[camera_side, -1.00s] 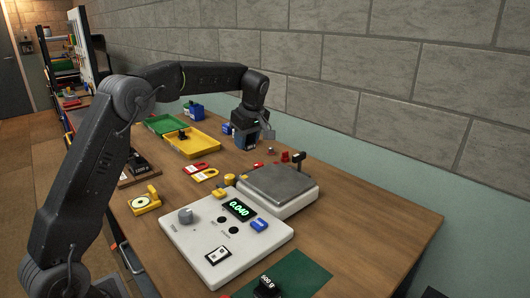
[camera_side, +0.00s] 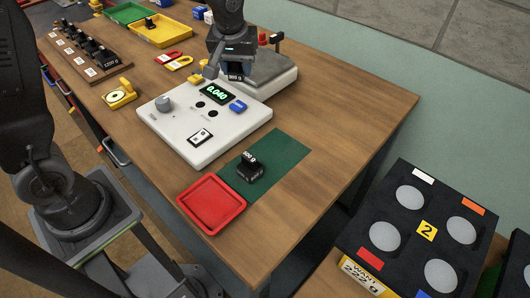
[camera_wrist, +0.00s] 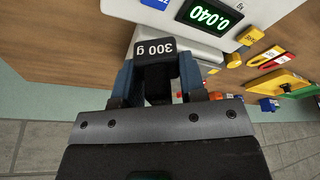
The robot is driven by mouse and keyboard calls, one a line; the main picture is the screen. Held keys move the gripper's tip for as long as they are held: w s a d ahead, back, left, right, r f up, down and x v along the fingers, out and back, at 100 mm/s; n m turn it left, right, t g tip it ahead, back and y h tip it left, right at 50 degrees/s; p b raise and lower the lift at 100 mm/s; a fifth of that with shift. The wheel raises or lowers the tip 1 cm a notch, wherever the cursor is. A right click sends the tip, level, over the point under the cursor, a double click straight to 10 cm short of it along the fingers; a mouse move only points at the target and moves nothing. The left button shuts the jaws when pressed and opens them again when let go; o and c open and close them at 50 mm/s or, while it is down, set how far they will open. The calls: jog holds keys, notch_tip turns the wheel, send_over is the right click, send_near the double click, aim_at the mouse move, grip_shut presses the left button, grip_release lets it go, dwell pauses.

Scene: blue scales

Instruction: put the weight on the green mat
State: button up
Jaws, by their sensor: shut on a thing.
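My gripper (camera_side: 235,70) is shut on a black weight (camera_side: 235,77). In the wrist view the weight (camera_wrist: 155,47) reads "300 g" and sits between the two fingers. My gripper is beside the scale's metal pan (camera_side: 264,68), over the back of the white console; the gap beneath the weight is hard to judge. The green mat (camera_side: 285,150) lies toward the table's front right. Another black weight (camera_side: 251,168), with a white label, stands on the mat near its left edge.
The white console (camera_side: 178,118) shows 0.040 on its display (camera_side: 217,92). A red tray (camera_side: 212,203) adjoins the mat. Weights stand in a wooden rack (camera_side: 78,58) at the left. A yellow tray (camera_side: 160,30) lies behind. A black case (camera_side: 420,230) is at the right.

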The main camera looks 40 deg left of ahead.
jog(key=s+d+f+m, duration=0.2)
jog(key=s+d, duration=0.1)
send_over(281, 147)
jog(key=shift+t, duration=0.3)
jog(key=f, duration=0.6)
jog(key=shift+s+f, duration=0.15)
jog(key=shift+s, duration=0.25)
jog(key=shift+d+f, duration=0.1)
jog(key=shift+f, duration=2)
jog(key=shift+f, duration=0.1)
jog(key=o, duration=1.1)
jog(key=shift+f, duration=0.1)
jog(key=v, duration=1.2)
jog(key=shift+a+r, duration=0.3)
